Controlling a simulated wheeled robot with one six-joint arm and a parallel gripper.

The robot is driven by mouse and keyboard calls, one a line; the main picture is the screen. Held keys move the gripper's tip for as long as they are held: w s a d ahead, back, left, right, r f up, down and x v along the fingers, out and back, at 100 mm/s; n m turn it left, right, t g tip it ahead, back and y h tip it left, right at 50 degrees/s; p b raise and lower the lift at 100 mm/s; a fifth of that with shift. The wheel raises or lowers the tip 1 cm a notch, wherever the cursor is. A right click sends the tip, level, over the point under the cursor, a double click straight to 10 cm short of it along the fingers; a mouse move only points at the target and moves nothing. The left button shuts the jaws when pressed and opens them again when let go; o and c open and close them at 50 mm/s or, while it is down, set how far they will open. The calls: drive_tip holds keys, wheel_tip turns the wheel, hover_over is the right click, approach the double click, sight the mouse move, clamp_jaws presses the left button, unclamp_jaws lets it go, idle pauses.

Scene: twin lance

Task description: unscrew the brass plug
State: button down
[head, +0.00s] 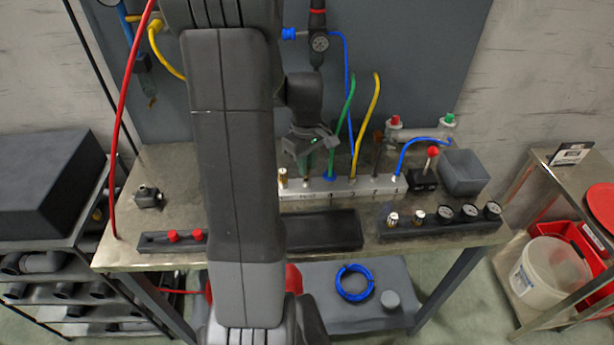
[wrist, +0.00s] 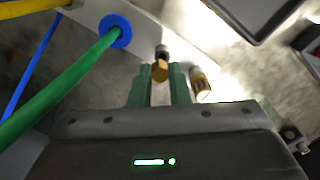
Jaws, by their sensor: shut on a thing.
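The brass plug (wrist: 160,71) is a small hexagonal brass piece with a dark and silver collar, at the edge of the pale manifold bar (head: 337,188). My gripper (wrist: 160,88) has its two green fingers on either side of the plug, shut on it. In the head view my gripper (head: 306,165) points down over the left part of the bar, and my arm hides part of that area. A second brass fitting (wrist: 201,86) lies just outside the right finger in the wrist view; in the head view a brass fitting (head: 283,178) stands at the bar's left.
Green (head: 342,125), yellow (head: 367,125) and blue hoses rise from the bar, close to my gripper's right. A dark tray (head: 320,231) lies in front. A rack of gauges and fittings (head: 440,224) is at right, a grey box (head: 464,173) behind it.

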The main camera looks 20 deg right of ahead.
drive_tip(key=shift+s, duration=0.1)
idle(0.3)
drive_tip(key=shift+r+p, duration=1.2)
drive_tip(key=shift+r, duration=0.35)
